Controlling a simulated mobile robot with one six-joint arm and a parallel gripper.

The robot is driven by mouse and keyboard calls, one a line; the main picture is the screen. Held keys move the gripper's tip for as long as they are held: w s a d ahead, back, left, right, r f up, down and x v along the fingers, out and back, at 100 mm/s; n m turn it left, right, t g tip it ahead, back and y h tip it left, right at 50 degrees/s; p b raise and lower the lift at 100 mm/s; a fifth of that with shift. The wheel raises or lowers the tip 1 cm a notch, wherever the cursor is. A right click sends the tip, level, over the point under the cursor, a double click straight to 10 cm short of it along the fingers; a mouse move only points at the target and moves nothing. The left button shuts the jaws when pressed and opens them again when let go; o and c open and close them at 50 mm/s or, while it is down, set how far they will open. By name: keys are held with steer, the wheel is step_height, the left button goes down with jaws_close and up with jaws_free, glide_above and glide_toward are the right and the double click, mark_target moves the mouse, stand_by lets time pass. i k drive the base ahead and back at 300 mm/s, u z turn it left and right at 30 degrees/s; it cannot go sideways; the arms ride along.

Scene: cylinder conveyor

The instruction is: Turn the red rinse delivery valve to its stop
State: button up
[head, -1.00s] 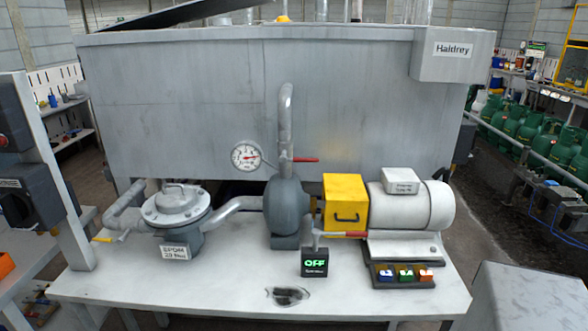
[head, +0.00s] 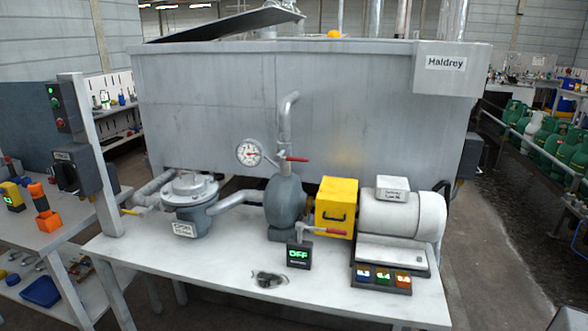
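No readable label tells which is the rinse delivery valve. The vertical pipe (head: 285,120) bends at its top in front of the grey tank. My gripper is not in view.
The white bench (head: 210,262) carries the strainer pot (head: 188,190), a yellow coupling guard (head: 336,205), a motor (head: 402,213), a box reading OFF (head: 299,256) and a button block (head: 381,278). A yellow lever (head: 131,211) is at left.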

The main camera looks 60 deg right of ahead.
mark_target(277, 157)
steer(key=z, duration=0.2)
steer(key=k, duration=1.2)
steer(key=z, duration=0.3)
steer(key=i, duration=0.75)
